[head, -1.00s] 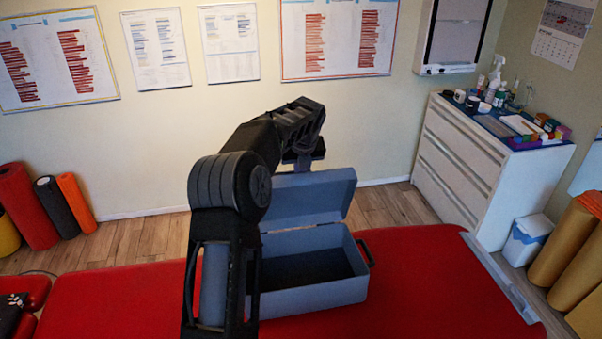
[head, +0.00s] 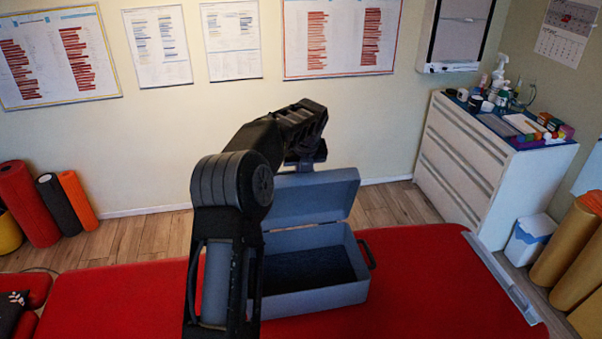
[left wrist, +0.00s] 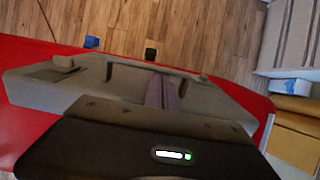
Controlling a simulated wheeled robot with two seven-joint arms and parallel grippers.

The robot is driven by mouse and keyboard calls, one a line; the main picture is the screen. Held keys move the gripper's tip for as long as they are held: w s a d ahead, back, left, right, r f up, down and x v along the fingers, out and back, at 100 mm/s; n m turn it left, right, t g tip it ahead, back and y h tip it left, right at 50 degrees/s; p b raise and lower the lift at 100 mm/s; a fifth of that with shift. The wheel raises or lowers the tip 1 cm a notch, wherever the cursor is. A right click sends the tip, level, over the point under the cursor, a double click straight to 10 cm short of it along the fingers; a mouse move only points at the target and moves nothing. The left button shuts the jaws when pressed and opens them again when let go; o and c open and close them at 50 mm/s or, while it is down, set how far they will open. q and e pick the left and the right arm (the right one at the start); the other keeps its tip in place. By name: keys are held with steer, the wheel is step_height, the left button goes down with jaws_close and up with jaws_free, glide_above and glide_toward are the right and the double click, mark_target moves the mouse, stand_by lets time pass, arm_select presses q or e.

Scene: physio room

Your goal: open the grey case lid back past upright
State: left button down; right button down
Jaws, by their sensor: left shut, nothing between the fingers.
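The grey case (head: 315,296) stands open on the red table. Its lid (head: 312,196) stands up steeply from the back edge; I cannot tell whether it is exactly upright or leaning past it. The dark inside of the case shows. My left gripper (head: 307,162) is shut and empty at the lid's top edge, its tips partly hidden; I cannot tell whether it touches the lid. In the left wrist view the grey case (left wrist: 50,90) lies beyond the dark gripper body. My right gripper is not in view.
The red table (head: 420,285) has free room right of the case. A dark handle (head: 367,254) sticks out at the case's right side. A white drawer unit (head: 480,165) stands at the right, and foam rollers (head: 28,205) at the left. Wooden floor lies behind.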

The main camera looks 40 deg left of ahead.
arm_select(q)
steer(key=shift+r, duration=0.1)
steer(key=shift+d+r, duration=0.1)
steer(key=shift+r, duration=0.4)
steer(key=b+v, duration=0.1)
steer(key=v, duration=0.5)
steer(key=shift+s+d+b, duration=0.1)
steer(key=shift+s+b, duration=0.05)
steer(key=shift+b, duration=0.25)
steer(key=shift+s+d+r, duration=0.1)
steer(key=shift+r, duration=0.15)
steer(key=shift+f, duration=0.1)
